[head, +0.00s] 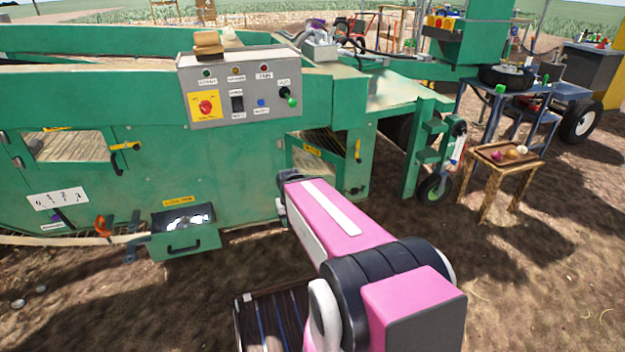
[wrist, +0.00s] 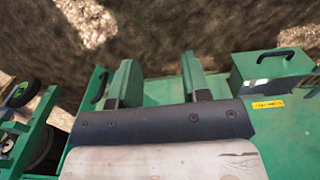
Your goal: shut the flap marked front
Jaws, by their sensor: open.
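A green flap (head: 357,165) stands swung outward at the right side of an opening in the green machine. A small yellow label (head: 312,151) shows at this opening, too small to read. In the wrist view a green panel with a black handle (wrist: 97,86), which looks like this flap, stands out at the left. My gripper (wrist: 158,68) is open and empty, its two fingers apart, to the right of that panel and clear of it. In the head view my pink arm reaches toward the machine below the opening; the fingers are hidden there.
A green drawer (head: 185,238) with a black handle juts out left of my arm; it also shows in the wrist view (wrist: 272,72). A second opening (head: 75,147) is at the far left. A grey control box (head: 245,90) sits above. A wooden stool (head: 492,170) stands right.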

